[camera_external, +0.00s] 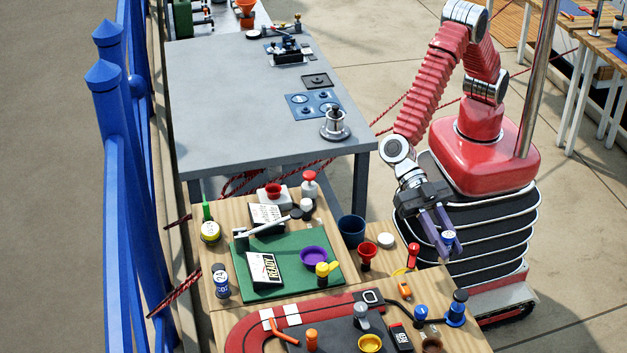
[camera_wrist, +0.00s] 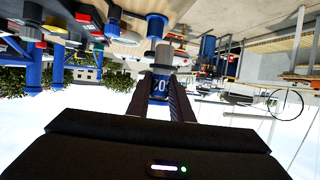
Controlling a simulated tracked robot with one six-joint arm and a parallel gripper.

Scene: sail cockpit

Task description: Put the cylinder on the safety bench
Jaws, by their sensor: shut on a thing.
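My gripper (camera_external: 446,231) is shut on a small cylinder (camera_external: 449,242) at the right, in front of my base and above the right end of the wooden benches. In the wrist view the cylinder (camera_wrist: 160,86) sits between the two fingers, blue with white lettering and a grey end. A similar dark blue cylinder with a white band (camera_external: 221,281) stands on the left edge of the wooden bench (camera_external: 228,225) with a green mat (camera_external: 290,285). No bench label is readable, so I cannot tell which bench is the safety bench.
The green mat holds a READY sign (camera_external: 264,270), a purple bowl (camera_external: 314,257) and a yellow piece (camera_external: 325,270). A dark blue cup (camera_external: 351,229) and red funnel (camera_external: 367,254) stand nearby. The large grey table (camera_external: 240,110) has wide free room. A blue fence (camera_external: 112,190) runs along the left.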

